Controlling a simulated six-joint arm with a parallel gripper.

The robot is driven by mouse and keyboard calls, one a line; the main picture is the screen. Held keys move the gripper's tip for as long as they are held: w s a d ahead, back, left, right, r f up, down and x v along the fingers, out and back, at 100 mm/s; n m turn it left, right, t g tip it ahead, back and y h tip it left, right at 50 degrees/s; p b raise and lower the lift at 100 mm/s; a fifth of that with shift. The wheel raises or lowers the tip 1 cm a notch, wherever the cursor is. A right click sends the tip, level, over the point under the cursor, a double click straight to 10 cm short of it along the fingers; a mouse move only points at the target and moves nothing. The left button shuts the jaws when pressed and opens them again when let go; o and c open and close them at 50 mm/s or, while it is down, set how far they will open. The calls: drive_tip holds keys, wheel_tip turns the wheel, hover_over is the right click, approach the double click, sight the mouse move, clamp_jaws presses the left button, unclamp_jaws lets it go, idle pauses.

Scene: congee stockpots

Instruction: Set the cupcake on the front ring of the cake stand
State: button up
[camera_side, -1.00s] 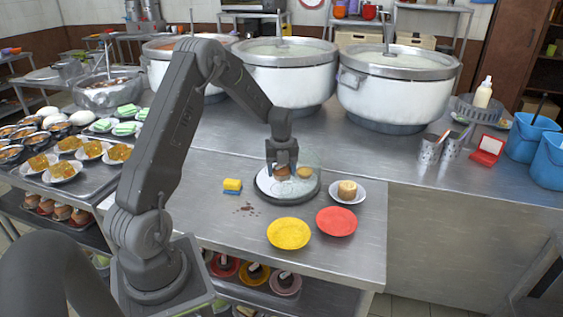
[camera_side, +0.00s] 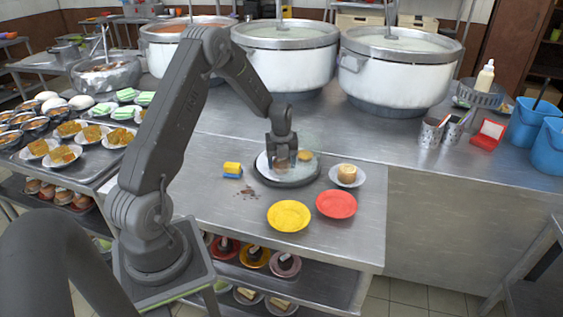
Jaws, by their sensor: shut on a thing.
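My gripper (camera_side: 281,161) is shut on a small brown cupcake (camera_side: 281,164), mostly hidden between the fingers. Another small brown cake (camera_side: 305,155) sits on the stand, just right of my gripper. Whether the held cupcake touches the stand is too small to tell, and its rings cannot be made out.
A yellow plate (camera_side: 289,216) and a red plate (camera_side: 336,204) lie empty in front. A white plate with a cake (camera_side: 348,173) is right of the stand. A yellow and blue sponge (camera_side: 232,170) and brown crumbs (camera_side: 250,191) lie left. Large pots (camera_side: 395,85) stand behind.

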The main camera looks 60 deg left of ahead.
drive_tip(key=shift+f, duration=0.35)
drive_tip(key=o, duration=1)
drive_tip(key=shift+c, duration=0.5)
drive_tip(key=shift+c, duration=1)
drive_tip(key=shift+r, duration=2.5)
